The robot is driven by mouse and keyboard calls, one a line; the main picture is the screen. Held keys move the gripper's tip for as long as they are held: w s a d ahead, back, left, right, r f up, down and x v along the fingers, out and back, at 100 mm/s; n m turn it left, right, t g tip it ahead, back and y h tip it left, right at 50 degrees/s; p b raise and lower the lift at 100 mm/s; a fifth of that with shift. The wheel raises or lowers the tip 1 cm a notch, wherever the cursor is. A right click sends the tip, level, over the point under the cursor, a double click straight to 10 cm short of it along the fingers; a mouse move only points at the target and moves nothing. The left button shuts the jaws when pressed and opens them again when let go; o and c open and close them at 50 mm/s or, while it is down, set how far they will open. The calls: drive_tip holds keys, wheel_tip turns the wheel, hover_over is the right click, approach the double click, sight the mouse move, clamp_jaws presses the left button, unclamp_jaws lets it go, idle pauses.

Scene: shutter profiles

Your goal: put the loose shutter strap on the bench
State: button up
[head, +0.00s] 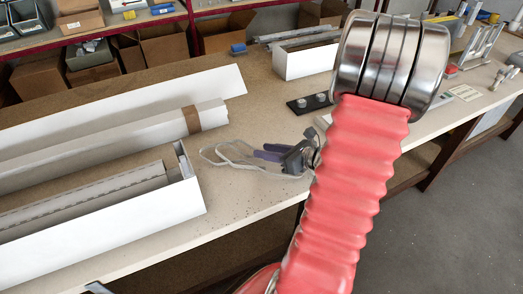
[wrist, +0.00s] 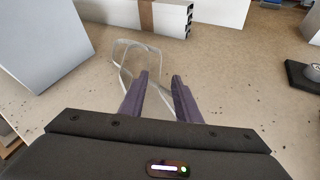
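The loose shutter strap, a thin pale grey band (head: 226,162), lies in loops on the bench (head: 245,207). In the wrist view the strap (wrist: 119,63) loops ahead and to the left of my fingers. One run passes down into the gap between them. My gripper (head: 261,151) is low over the bench with its purple fingers just right of the loops. In the wrist view the fingers of my gripper (wrist: 160,76) stand apart with a clear gap, and neither visibly pinches the strap. Part of the strap is hidden behind the fingers and the gripper body.
Long white shutter profiles (head: 110,120) and an open white box section (head: 100,235) fill the bench's left. A black plate with round knobs (head: 309,103) lies beyond my gripper. A white box (head: 305,62) stands behind it. Bare bench shows in front of my gripper.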

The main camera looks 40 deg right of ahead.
drive_tip(key=v, duration=0.9)
drive_tip(key=shift+r, duration=0.1)
idle(0.6)
drive_tip(key=w+a+r+n+g+y, duration=0.15)
drive_tip(key=a+n+g, duration=0.25)
drive_tip(key=a+n, duration=0.55)
drive_tip(key=w+a+r+n+g+y, duration=0.15)
drive_tip(key=a+n+g, duration=0.25)
drive_tip(key=a+n, duration=0.55)
drive_tip(key=s+a+r+n+h, duration=0.2)
drive_tip(key=a+r+n, duration=0.3)
drive_tip(key=n, duration=0.3)
drive_tip(key=s+a+r+n+h, duration=0.2)
drive_tip(key=a+r+n, duration=0.3)
drive_tip(key=n, duration=0.3)
drive_tip(key=shift+s+a+n+h, duration=0.3)
drive_tip(key=shift+a+h, duration=0.5)
drive_tip(key=shift+h, duration=0.1)
drive_tip(key=shift+s, duration=0.15)
